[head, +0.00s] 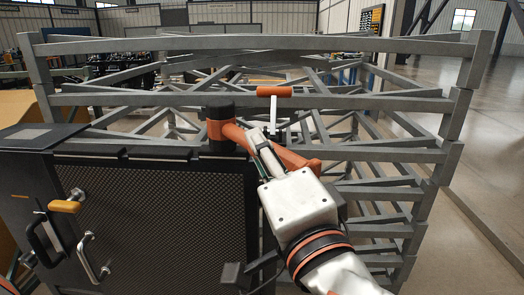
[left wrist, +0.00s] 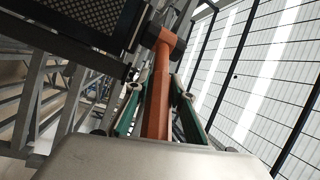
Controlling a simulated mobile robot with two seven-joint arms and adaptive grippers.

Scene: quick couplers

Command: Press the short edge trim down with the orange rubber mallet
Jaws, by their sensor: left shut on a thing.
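The orange rubber mallet (head: 220,131) has a black head with an orange band and an orange handle. My left gripper (head: 262,148) is shut on the handle, to the right of the head. In the left wrist view the mallet (left wrist: 158,95) runs up between the two fingers, its head at the far end. Dark edge trim (head: 155,154) runs in short pieces along the top of a black mesh panel. The mallet head stands upright at the right end of this edge; I cannot tell whether it touches. Trim under the head is hidden. My right gripper is not in view.
The black mesh panel (head: 155,215) has metal handles and a yellow-orange knob (head: 65,206) at its left. A grey metal frame (head: 250,100) stands behind it. A white post with an orange bar (head: 274,92) rises just beyond the gripper. Open floor (head: 490,190) lies at the right.

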